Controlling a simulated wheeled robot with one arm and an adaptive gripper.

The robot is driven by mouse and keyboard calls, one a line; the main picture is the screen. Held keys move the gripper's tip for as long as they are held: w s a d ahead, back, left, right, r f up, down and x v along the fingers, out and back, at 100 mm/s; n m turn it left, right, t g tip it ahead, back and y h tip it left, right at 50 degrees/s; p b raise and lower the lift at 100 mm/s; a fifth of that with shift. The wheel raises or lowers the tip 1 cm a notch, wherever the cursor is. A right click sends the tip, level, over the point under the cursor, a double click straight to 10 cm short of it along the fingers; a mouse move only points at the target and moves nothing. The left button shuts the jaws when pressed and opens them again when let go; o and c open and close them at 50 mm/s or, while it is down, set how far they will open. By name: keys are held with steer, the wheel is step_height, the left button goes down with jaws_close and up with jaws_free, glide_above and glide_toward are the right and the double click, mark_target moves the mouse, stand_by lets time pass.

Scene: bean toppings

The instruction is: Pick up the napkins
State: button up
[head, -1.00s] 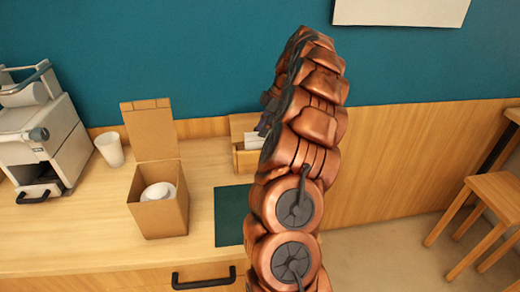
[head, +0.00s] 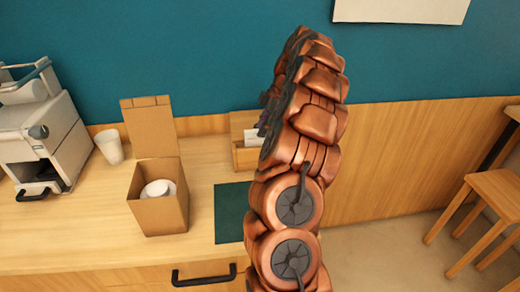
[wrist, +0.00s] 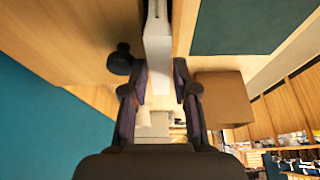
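White napkins (wrist: 158,50) stand as a narrow stack in a wooden holder, seen end-on in the wrist view. In the head view a small white part of the napkins (head: 250,136) shows above the front of the holder (head: 246,158), beside my arm. My gripper (wrist: 160,72) is open in the wrist view, with one dark finger toward each side of the stack. I cannot tell whether the fingers touch it. In the head view my arm hides most of the gripper and the right part of the holder.
An open cardboard box (head: 160,212) with white lids or cups inside stands left of the holder. A white cup (head: 110,147) and a coffee machine (head: 45,130) are farther left. A dark green mat (head: 230,212) lies in front of the holder. Stools (head: 497,200) stand at right.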

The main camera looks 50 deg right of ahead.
steer(key=shift+f+b, duration=0.15)
steer(key=shift+b, duration=0.15)
steer(key=shift+c, duration=0.4)
steer(key=c, duration=0.3)
